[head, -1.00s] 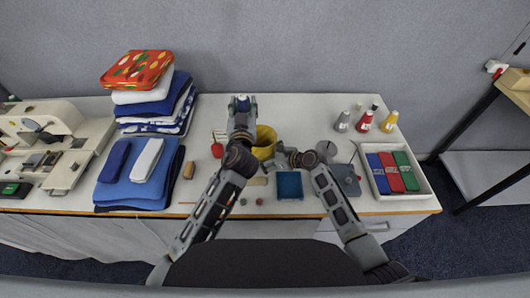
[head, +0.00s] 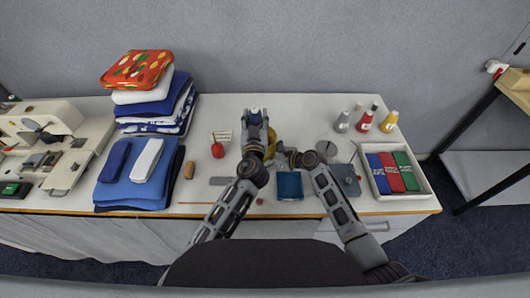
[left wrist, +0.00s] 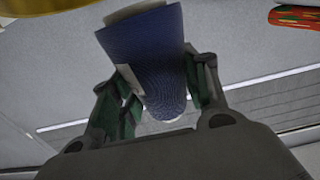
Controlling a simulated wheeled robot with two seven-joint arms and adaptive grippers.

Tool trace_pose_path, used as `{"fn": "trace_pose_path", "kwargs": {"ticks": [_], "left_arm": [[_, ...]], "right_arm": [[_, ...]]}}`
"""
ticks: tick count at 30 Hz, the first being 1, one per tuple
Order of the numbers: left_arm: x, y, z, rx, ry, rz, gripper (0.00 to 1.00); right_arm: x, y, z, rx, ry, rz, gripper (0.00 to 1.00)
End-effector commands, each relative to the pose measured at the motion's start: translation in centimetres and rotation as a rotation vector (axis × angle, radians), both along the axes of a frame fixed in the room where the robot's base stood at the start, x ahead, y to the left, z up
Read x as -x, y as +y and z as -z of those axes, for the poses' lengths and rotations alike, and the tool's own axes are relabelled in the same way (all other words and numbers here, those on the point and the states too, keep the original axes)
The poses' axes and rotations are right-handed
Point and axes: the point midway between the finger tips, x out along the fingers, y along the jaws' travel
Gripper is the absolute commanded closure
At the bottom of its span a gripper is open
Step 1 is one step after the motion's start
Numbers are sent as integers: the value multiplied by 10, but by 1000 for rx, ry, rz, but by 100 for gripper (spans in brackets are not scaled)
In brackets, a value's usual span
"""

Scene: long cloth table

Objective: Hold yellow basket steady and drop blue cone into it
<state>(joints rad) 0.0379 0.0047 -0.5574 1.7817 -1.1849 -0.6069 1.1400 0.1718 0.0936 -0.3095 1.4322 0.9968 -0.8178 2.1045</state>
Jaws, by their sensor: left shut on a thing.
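The blue cone (head: 255,115) is held in my left gripper (head: 254,124) at the middle of the table; it also fills the middle of the left wrist view (left wrist: 152,70), between both fingers. The yellow basket (head: 272,141) stands right below and behind my left gripper, which hides most of it. A yellow rim, likely the basket, shows at the top left of the left wrist view (left wrist: 45,12). My right gripper (head: 284,154) is at the basket's right side. Its fingers are too small and hidden to tell whether they grip the basket.
A red round thing (head: 217,150) and a small grid-like piece (head: 222,135) lie left of the basket. A blue square (head: 289,185) lies in front. Folded cloths (head: 140,175) are at left, a white tray (head: 421,182) at right, bottles (head: 389,121) behind it.

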Motion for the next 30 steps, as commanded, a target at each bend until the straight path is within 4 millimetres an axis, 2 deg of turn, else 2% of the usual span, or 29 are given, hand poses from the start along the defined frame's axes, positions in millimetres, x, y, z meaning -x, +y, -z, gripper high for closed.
{"fn": "trace_pose_path", "kwargs": {"ticks": [8, 24, 30], "left_arm": [[0, 0, 7, -1, 1, 0, 83], [0, 0, 49, -1, 1, 0, 83], [0, 0, 58, -1, 0, 0, 83]], "right_arm": [[0, 0, 0, 0, 0, 0, 14], [0, 0, 0, 0, 0, 0, 14], [0, 0, 0, 0, 0, 0, 14]]}}
